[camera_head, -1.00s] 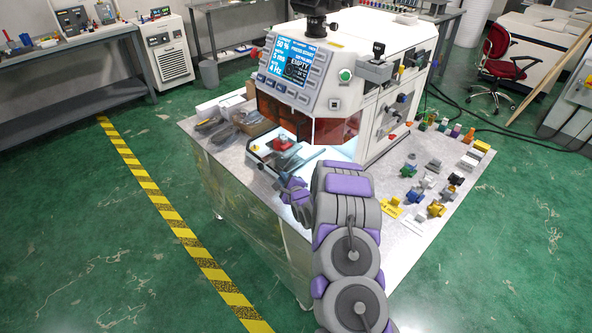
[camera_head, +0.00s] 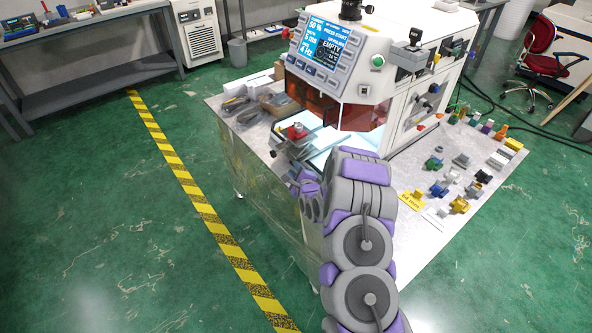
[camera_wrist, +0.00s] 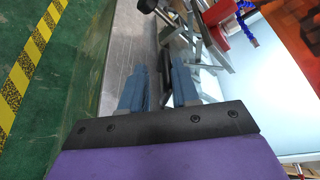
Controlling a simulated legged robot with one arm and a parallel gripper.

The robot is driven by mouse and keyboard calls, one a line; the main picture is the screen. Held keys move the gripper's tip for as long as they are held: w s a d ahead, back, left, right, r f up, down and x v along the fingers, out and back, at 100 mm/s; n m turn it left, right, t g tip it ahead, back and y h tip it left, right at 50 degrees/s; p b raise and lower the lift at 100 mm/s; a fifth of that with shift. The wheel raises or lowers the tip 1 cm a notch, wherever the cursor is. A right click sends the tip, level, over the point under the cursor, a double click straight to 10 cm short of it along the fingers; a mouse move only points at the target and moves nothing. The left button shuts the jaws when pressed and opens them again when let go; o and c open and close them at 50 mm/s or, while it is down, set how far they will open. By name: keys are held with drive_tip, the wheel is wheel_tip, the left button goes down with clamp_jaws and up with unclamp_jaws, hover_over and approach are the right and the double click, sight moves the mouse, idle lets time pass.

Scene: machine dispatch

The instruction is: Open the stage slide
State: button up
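The stage slide (camera_head: 281,140) stands out from the front of the machine, left of its orange window. A red-topped fixture (camera_head: 296,131) sits on it. My gripper (camera_head: 300,178) is low at the slide's front, partly hidden by my arm in the head view. In the wrist view, the two blue-grey fingers of my gripper (camera_wrist: 158,75) are a short gap apart, with a grey bar of the slide's handle (camera_wrist: 164,62) between them. Their exact contact is hard to see. The red fixture also shows in the wrist view (camera_wrist: 218,14), beside a blue coil.
The white machine (camera_head: 395,65) has a screen (camera_head: 325,42) reading EMPTY. Several small coloured parts (camera_head: 455,180) lie on the right of the metal table (camera_head: 420,235). Cables (camera_head: 235,107) lie at its left. Green floor with a yellow-black stripe (camera_head: 205,210) is clear.

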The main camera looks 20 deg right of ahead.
drive_tip(key=shift+o, duration=0.8)
drive_tip(key=shift+w, duration=0.1)
drive_tip(key=shift+r, duration=0.1)
drive_tip(key=shift+r, duration=0.1)
drive_tip(key=p+v, duration=0.5)
drive_tip(key=v, duration=1.2)
drive_tip(key=shift+p, duration=0.4)
